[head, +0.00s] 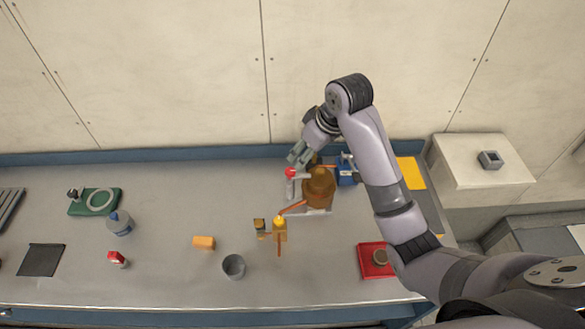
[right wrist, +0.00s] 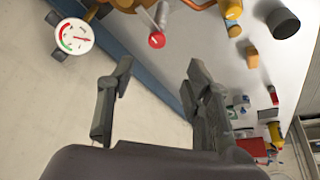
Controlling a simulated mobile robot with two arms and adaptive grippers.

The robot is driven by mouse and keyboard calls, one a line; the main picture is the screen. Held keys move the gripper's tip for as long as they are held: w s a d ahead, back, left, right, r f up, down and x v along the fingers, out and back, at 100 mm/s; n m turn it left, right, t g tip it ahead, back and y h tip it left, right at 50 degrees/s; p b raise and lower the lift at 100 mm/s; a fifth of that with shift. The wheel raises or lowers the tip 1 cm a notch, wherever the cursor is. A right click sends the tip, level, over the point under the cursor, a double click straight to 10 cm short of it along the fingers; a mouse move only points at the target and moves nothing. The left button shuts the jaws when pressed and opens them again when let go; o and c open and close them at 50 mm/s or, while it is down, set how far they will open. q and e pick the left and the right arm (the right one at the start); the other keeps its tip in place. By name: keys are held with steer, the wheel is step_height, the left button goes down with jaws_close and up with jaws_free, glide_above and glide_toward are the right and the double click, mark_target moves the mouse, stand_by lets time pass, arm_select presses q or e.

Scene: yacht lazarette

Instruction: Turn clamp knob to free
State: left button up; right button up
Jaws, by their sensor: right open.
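A round red knob (head: 291,172) sits on a short grey post beside a copper-brown pot-shaped unit (head: 319,187) at the back of the bench. I cannot tell from a label whether it is the clamp knob. It also shows in the right wrist view (right wrist: 156,40), beyond the fingertips and roughly between their lines. My right gripper (head: 296,157) is just behind and above the knob, apart from it. In the right wrist view my right gripper (right wrist: 160,68) has its fingers wide apart with nothing between them. My left gripper does not show.
A round gauge (right wrist: 74,36) is left of the knob in the wrist view. A blue box (head: 346,172) stands right of the copper unit, and a yellow-capped brass fitting (head: 279,229) in front. The wall (head: 200,75) is close behind. The bench's front left has free room.

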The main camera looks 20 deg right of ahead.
mark_target(291, 171)
steer(key=x, duration=0.3)
steer(key=p+x, duration=0.1)
steer(key=x, duration=0.5)
steer(key=shift+w+f+p, duration=0.15)
steer(key=shift+w+p, duration=0.2)
steer(key=shift+w, duration=0.05)
steer(key=shift+x, duration=1.4)
steer(key=c, duration=1.1)
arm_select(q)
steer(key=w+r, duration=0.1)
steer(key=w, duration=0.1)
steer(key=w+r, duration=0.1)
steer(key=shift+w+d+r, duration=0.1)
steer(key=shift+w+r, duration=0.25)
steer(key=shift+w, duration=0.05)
